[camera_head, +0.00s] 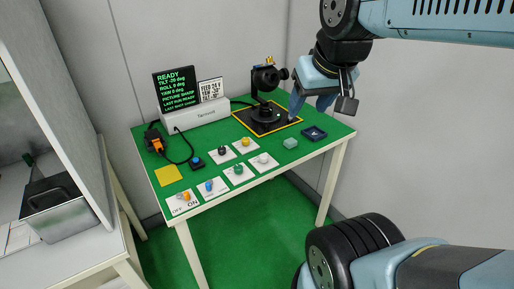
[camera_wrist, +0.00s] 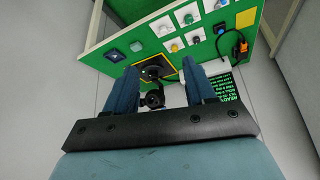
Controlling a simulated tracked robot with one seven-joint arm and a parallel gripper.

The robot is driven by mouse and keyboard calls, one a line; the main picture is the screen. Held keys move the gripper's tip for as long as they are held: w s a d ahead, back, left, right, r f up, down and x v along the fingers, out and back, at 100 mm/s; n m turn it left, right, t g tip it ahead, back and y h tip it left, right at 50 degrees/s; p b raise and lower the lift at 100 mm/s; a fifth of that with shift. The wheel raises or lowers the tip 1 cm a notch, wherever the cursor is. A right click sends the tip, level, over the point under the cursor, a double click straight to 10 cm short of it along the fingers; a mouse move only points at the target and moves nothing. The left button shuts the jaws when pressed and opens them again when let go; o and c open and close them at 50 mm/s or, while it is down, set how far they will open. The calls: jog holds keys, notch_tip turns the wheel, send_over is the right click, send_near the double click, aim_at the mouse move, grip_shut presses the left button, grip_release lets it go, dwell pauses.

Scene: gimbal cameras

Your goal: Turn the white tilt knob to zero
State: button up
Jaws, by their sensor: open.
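The white knob (camera_head: 263,158) sits on a white plate at the right of the front row of knobs on the green table. It also shows in the wrist view (camera_wrist: 162,27), near the top. My gripper (camera_head: 309,107) is open and empty above the table's back right, behind and to the right of the white knob. In the wrist view, my two blue fingers (camera_wrist: 159,68) are apart, with the dark gimbal camera (camera_wrist: 153,72) seen between them. The display (camera_head: 177,88) reads READY, with a negative tilt value too small to read surely, and roll and yaw at 0.
Black (camera_head: 222,151), yellow (camera_head: 246,142), green (camera_head: 238,169) and blue (camera_head: 210,186) knobs stand close by. The gimbal camera (camera_head: 266,78) stands tall at the back.

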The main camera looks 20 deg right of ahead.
jog(key=shift+o, duration=0.3)
jog(key=shift+w, duration=0.45)
jog(key=n+g, duration=0.4)
jog(key=g, duration=0.2)
send_over(263, 155)
notch_tip(263, 155, down, 22)
notch_tip(263, 155, down, 13)
jog(key=shift+s+f, duration=0.1)
jog(key=shift+c, duration=0.3)
jog(key=shift+a, duration=0.1)
jog(key=c, duration=1)
